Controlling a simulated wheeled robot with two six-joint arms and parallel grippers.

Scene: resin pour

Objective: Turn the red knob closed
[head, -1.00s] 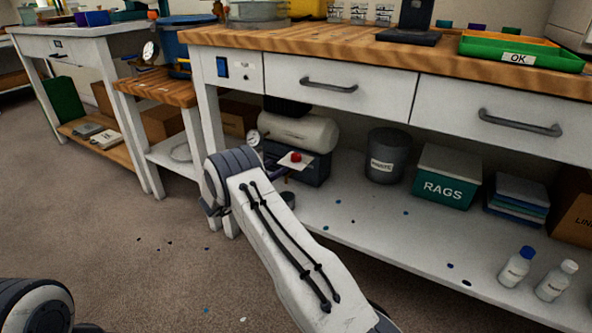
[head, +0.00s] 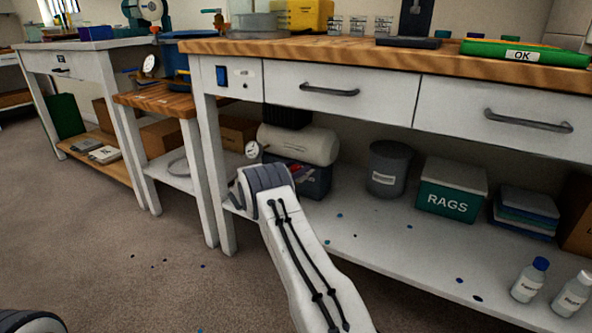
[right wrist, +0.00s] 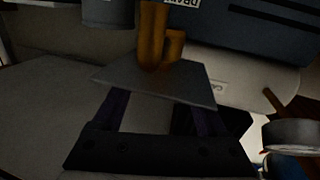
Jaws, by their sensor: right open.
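A small red spot (head: 296,168), likely the red knob, shows just past my right wrist in the head view, by the pressure tank (head: 305,143) under the bench. The arm hides most of it. My right gripper (right wrist: 150,106) is open in the right wrist view, its two fingers reaching toward a grey plate (right wrist: 160,82) that covers their tips. I cannot tell whether they touch it. A brass-orange fitting (right wrist: 153,40) stands beyond the plate. No red knob shows clearly between the fingers. My left gripper is out of view.
A gauge (head: 252,149) sits left of the tank. A grey bin (head: 388,170), a RAGS box (head: 452,188) and bottles (head: 529,280) stand on the lower shelf (head: 400,245). The drawers and bench top (head: 330,48) overhang the area.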

